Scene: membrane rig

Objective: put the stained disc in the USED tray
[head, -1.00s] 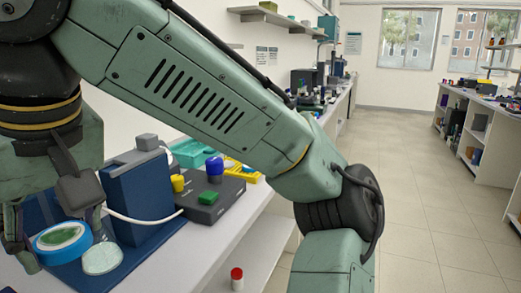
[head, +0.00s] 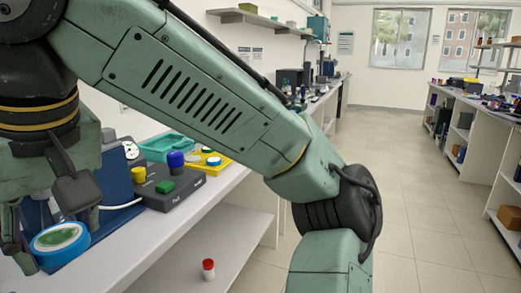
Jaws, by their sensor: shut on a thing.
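My gripper (head: 56,240) hangs at the lower left of the head view, in front of the bench. Its fingers are shut on a round piece with a blue rim and a green-stained, whitish face (head: 60,238), apparently the stained disc. It is tilted toward the camera. Farther along the bench are a teal tray (head: 160,150) and a yellow tray (head: 228,161) with small round pieces, one blue-rimmed. I cannot read a USED label on either.
A blue apparatus (head: 122,190) with a gauge and a white tube stands behind my gripper. A dark grey box (head: 184,191) carries yellow and green knobs; a blue-topped item (head: 175,159) is behind it. A red-capped bottle (head: 208,270) stands below the bench top. The aisle floor is clear.

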